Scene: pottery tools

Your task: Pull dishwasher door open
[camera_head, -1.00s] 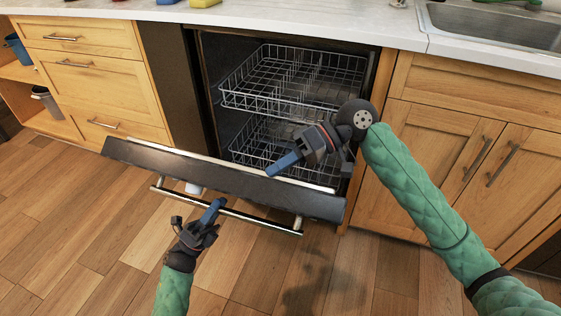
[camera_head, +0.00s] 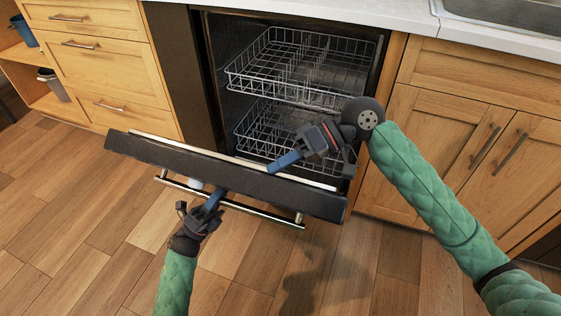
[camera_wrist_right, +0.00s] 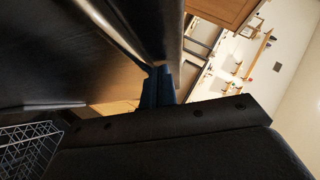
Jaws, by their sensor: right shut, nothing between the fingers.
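The dishwasher door (camera_head: 225,174) is tilted partly open, a dark panel slanting out from the cabinet front. Its metal bar handle (camera_head: 263,212) runs along the outer side. My right gripper (camera_head: 284,161) is shut and empty, with its blue fingers over the door's upper edge near the opening; whether they touch it is unclear. In the right wrist view its blue fingers (camera_wrist_right: 158,87) are together beside dark surfaces. My left gripper (camera_head: 212,200) is at the handle, in front of the door. Its fingers overlap the bar, and I cannot tell whether they grip it.
Two wire racks, upper (camera_head: 300,70) and lower (camera_head: 262,135), sit inside the dishwasher. Wooden drawers (camera_head: 95,60) stand left, cupboard doors (camera_head: 470,150) right, a sink (camera_head: 510,12) above. Wooden floor (camera_head: 75,220) in front is clear.

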